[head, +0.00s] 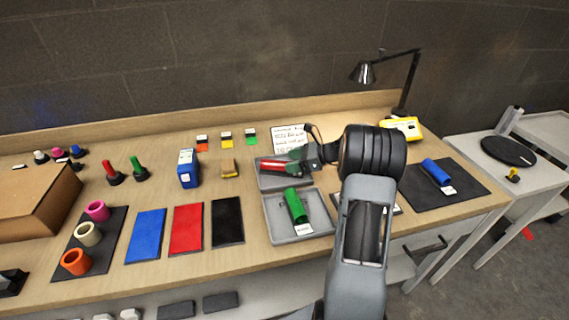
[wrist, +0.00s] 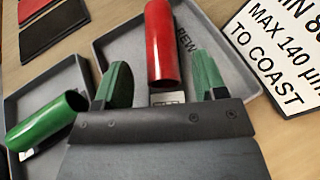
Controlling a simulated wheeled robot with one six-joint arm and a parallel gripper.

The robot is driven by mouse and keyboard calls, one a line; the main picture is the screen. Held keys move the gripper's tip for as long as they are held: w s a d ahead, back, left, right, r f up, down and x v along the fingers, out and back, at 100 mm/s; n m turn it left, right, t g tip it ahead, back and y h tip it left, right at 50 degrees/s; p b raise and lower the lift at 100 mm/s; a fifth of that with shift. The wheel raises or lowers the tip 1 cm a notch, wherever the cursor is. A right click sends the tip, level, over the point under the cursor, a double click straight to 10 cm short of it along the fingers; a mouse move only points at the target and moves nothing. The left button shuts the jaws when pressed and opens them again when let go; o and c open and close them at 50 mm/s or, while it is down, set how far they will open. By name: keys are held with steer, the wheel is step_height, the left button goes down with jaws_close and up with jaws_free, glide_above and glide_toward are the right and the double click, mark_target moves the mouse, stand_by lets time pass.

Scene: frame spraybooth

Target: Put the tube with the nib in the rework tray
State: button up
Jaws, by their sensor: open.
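A red tube (head: 272,165) lies in the rear grey tray (head: 266,184). In the wrist view the red tube (wrist: 161,45) lies between my open fingers, with a white tag at its near end. Letters starting "REW" show on the tray floor beside it. A green tube (head: 296,205) lies with a white tag in the front grey tray (head: 312,235); it also shows in the wrist view (wrist: 45,122). A blue tube (head: 435,171) lies on a dark mat at the right. I cannot make out a nib on any tube. My gripper (head: 298,160) is open at the rear tray.
A sign (head: 289,138) stands behind the rear tray. Blue, red and black panels (head: 187,228) lie left of the trays. A lamp (head: 405,80) and a yellow device (head: 401,129) stand at the back right. A cardboard box (head: 35,208) is far left.

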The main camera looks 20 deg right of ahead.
steer(key=v, duration=0.3)
steer(key=shift+r, duration=0.1)
steer(key=shift+s+a+r+n, duration=0.15)
steer(key=shift+s+r+n, duration=0.05)
steer(key=shift+s+n, duration=0.1)
steer(key=s+a+n+g, duration=0.1)
steer(key=a+n, duration=0.1)
steer(key=s+a+r+n+g+h, duration=0.1)
steer(key=s+a, duration=0.1)
steer(key=a, duration=0.1)
steer(key=s+a+r+n+g+h, duration=0.1)
steer(key=a+n, duration=0.1)
steer(key=a, duration=0.1)
steer(key=shift+s+a+n+g, duration=0.1)
steer(key=shift+s+n+g, duration=0.1)
steer(key=shift+n+g, duration=0.15)
steer(key=s+a+n+h, duration=0.3)
steer(key=s+n, duration=0.2)
steer(key=s+a+n+h, duration=0.2)
steer(key=s+n, duration=0.4)
steer(key=s+a+n+g+h, duration=0.1)
steer(key=s+a+n+h, duration=0.2)
steer(key=s+n, duration=0.2)
steer(key=shift+s+a+r+n+h, duration=0.3)
steer(key=shift+s+r+n, duration=0.05)
steer(key=shift+n, duration=0.2)
steer(key=shift+s+n+h, duration=0.3)
steer(key=shift+s+n, duration=0.15)
steer(key=shift+n, duration=0.25)
